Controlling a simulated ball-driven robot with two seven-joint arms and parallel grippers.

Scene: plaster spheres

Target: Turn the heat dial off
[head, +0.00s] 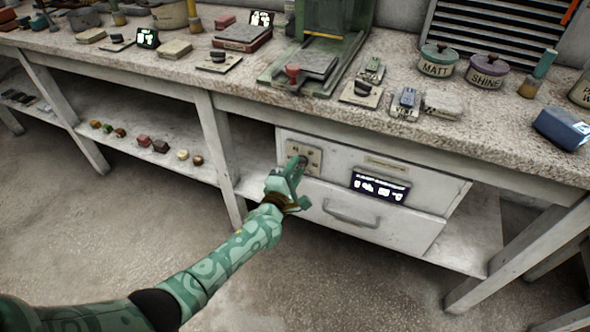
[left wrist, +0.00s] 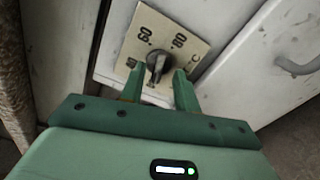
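The heat dial (left wrist: 158,68) is a dark knob on a cream plate (left wrist: 147,38) with printed numbers, on the front of a white cabinet. In the head view the plate (head: 293,154) sits at the cabinet's upper left and my gripper partly covers the knob. My left gripper (left wrist: 157,82) is at the dial, its two green fingers apart on either side of the knob. I cannot tell whether the fingers touch it. In the head view the left gripper (head: 297,168) reaches up to the plate. My right gripper is not in view.
The white cabinet (head: 400,230) has a drawer handle (head: 350,213) and a lit display (head: 380,187) right of the dial. The speckled bench top (head: 330,105) above holds tins, switches and a green press. A table leg (head: 220,155) stands left of the cabinet.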

